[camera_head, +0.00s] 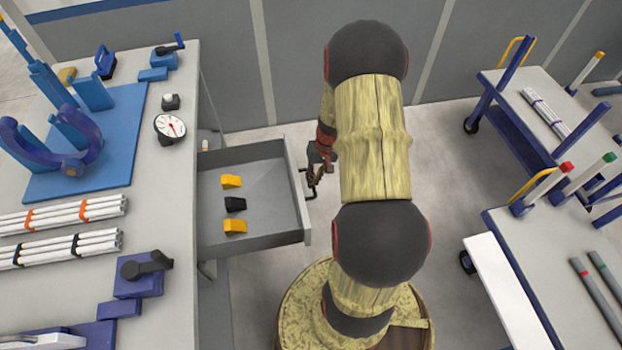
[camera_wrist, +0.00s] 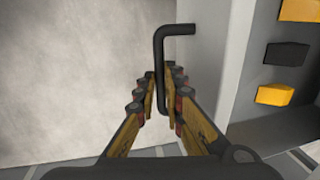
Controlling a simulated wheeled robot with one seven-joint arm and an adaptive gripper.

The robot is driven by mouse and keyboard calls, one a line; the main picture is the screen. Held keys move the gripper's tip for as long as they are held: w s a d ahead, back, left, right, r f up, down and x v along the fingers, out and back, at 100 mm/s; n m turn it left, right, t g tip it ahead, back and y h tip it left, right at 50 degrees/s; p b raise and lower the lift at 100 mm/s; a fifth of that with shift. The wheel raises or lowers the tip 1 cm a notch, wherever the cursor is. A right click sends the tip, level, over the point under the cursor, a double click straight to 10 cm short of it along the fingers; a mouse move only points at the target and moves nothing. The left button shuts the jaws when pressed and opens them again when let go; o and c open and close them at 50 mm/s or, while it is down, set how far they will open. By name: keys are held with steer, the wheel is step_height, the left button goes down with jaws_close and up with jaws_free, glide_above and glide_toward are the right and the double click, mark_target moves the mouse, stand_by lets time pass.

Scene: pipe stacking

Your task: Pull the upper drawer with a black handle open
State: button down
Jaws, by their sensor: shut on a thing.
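The grey upper drawer (camera_head: 272,195) stands well out from the workbench, to the left of my arm in the head view. Its front panel faces right and carries a black bar handle (camera_head: 310,195). My gripper (camera_head: 316,176) is at this handle, just outside the drawer front. In the wrist view, my gripper (camera_wrist: 164,90) has its two fingers on either side of the bent black handle (camera_wrist: 159,58), shut on it. The drawer (camera_wrist: 228,70) shows at the right there. Part of the handle is hidden between the fingers.
Two yellow pieces (camera_head: 231,181) and a black piece (camera_head: 235,204) lie in the drawer. The workbench (camera_head: 180,215) on the left holds tools, a gauge (camera_head: 169,128) and white pipe bundles (camera_head: 65,215). Carts (camera_head: 540,105) stand at the right. Floor is clear behind the drawer.

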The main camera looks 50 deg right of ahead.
steer(key=c, duration=2.2)
jaws_free()
steer(key=shift+o, duration=0.2)
step_height(320, 180, up, 12)
steer(key=s+d, duration=0.1)
steer(key=d, duration=0.1)
steer(key=shift+s, duration=0.15)
steer(key=shift+f, duration=0.1)
